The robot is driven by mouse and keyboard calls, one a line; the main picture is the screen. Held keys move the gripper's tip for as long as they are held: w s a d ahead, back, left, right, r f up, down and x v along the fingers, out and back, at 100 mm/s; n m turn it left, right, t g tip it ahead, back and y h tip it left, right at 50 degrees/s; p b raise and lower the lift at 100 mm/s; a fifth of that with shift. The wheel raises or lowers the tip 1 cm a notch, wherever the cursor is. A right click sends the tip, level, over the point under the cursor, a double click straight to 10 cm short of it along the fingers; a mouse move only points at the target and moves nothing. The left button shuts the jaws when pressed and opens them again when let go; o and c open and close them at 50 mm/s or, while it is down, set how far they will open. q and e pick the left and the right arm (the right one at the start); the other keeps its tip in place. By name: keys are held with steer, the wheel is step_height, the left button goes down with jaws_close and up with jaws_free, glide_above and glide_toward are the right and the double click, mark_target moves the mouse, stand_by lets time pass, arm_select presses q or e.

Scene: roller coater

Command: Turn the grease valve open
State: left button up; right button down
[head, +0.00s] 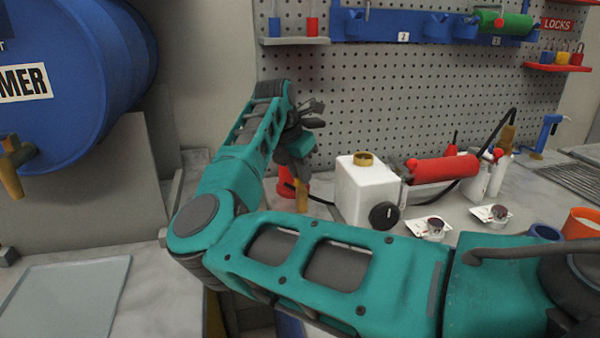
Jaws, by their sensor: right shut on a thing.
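My right gripper (298,165) points down at the back of the bench, left of the white tank. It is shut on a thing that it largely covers. A yellow upright piece (301,196) shows just below its fingers, and a red part (286,182) stands right beside it with a dark hose running off to the right. These look like the grease valve, but I cannot tell its handle position. My left gripper is out of view.
A white tank (366,191) with a brass cap stands close to the right of my gripper. A red cylinder (443,169) lies beyond it. A blue drum (85,80) with a brass tap (14,165) is at left. The pegboard (400,100) closes off the back.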

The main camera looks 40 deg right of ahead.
stand_by(0.3)
steer(key=c, duration=1.2)
jaws_free()
steer(key=shift+o, duration=0.2)
steer(key=shift+a+r, duration=0.15)
steer(key=shift+r, duration=0.2)
steer(key=s+a+b, duration=0.2)
steer(key=a, duration=1)
steer(key=shift+r+b, duration=0.2)
steer(key=shift+b, duration=0.2)
